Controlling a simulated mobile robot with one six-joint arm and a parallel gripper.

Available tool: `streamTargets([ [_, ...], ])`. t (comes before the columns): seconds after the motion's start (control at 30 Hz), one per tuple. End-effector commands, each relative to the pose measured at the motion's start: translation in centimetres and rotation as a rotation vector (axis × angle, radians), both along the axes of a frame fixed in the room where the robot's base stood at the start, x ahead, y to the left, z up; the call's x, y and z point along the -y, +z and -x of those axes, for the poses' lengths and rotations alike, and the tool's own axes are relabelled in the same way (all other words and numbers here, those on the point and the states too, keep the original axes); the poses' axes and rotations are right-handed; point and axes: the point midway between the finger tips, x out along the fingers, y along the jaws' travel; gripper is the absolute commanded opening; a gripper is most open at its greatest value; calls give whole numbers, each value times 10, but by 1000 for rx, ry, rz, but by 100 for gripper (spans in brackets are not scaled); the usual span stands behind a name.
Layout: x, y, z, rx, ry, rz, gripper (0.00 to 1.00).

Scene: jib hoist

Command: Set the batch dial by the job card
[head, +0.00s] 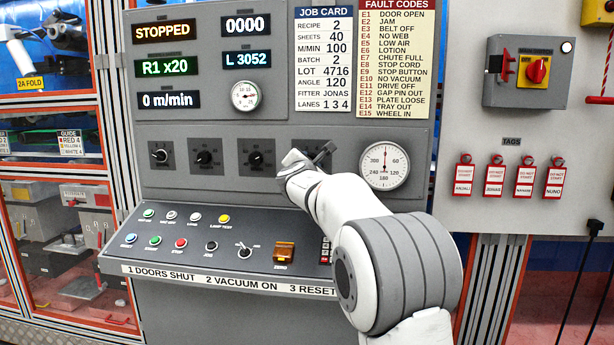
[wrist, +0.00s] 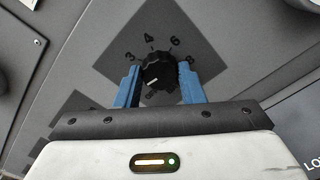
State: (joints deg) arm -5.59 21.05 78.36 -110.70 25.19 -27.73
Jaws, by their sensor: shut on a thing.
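The job card (head: 323,62) on the grey panel reads BATCH 2. Below it runs a row of black dials on dark square plates. My gripper (head: 312,156) is at the rightmost of these and hides most of it in the head view. In the wrist view my gripper's blue fingers (wrist: 160,80) are shut on a round black dial knob (wrist: 162,73), one on each side. Its white pointer line points to the lower left of that picture. Numerals including 4, 6 and 8 ring the knob. The dial's name label cannot be read.
Three other dials, left (head: 159,155), middle (head: 204,157) and right (head: 256,158), stand to the left of my gripper. A round angle gauge (head: 384,165) is close on its right. A sloped button console (head: 190,240) juts out below. The display (head: 164,31) reads STOPPED.

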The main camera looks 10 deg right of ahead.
Motion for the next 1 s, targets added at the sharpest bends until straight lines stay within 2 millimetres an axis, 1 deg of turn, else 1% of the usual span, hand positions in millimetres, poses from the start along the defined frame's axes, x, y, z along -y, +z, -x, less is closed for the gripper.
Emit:
streamTargets([
  [0.03, -2, -2, 0, 11, 5, -25, 13],
  [0.3, -1, 0, 0, 40, 4, -118, 12],
  [0.83, 0, 2, 0, 47, 2, -139, 12],
  [0.87, 0, 2, 0, 47, 2, -139, 37],
  [1.0, 0, 1, 0, 46, 1, -140, 48],
])
